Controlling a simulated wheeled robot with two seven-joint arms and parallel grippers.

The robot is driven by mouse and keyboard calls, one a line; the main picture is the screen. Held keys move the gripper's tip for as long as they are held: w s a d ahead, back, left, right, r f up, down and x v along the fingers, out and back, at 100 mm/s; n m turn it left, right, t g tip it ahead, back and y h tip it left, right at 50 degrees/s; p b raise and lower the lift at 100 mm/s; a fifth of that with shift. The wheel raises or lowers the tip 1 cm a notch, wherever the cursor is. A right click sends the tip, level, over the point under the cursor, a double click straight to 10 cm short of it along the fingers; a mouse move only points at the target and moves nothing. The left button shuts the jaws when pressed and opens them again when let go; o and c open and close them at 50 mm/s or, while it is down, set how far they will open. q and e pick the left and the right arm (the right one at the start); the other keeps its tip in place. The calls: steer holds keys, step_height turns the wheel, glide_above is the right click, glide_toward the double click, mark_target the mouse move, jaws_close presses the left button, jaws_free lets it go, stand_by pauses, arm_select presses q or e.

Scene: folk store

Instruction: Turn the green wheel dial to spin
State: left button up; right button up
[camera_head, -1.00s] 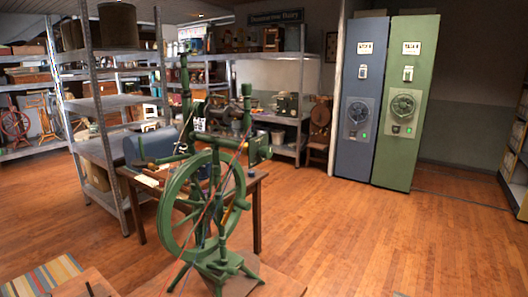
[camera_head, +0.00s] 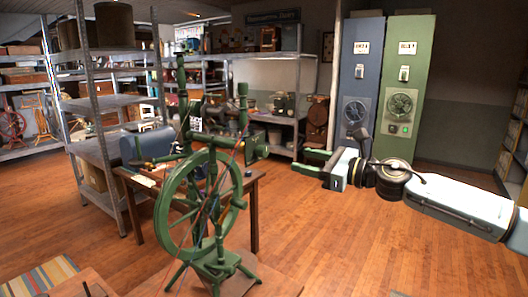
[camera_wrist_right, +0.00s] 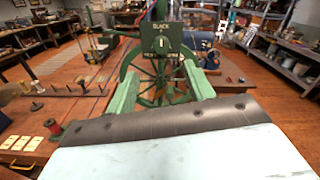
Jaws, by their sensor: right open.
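A green spinning wheel (camera_head: 203,262) stands upright on a wooden surface in the middle of the head view. Its large spoked rim (camera_head: 165,222) faces me. A small green box (camera_head: 256,146) sits on its upper right side. My left gripper is out of view.
A wooden table (camera_head: 252,186) stands behind the wheel. Metal shelves (camera_head: 100,103) line the left and back. A blue cabinet (camera_head: 362,72) and a green cabinet (camera_head: 405,60) with round fan-like fittings stand at the back right. The wooden floor (camera_head: 330,245) is clear at front right.

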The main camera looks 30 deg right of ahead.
mark_target(266, 151)
steer(key=p+x, duration=0.6)
steer(key=x, duration=0.5)
steer(key=shift+w+r+p, duration=0.15)
steer(key=shift+w+p, duration=0.1)
steer(key=shift+p, duration=0.05)
steer(key=shift+x, duration=0.85)
steer(key=c, duration=1)
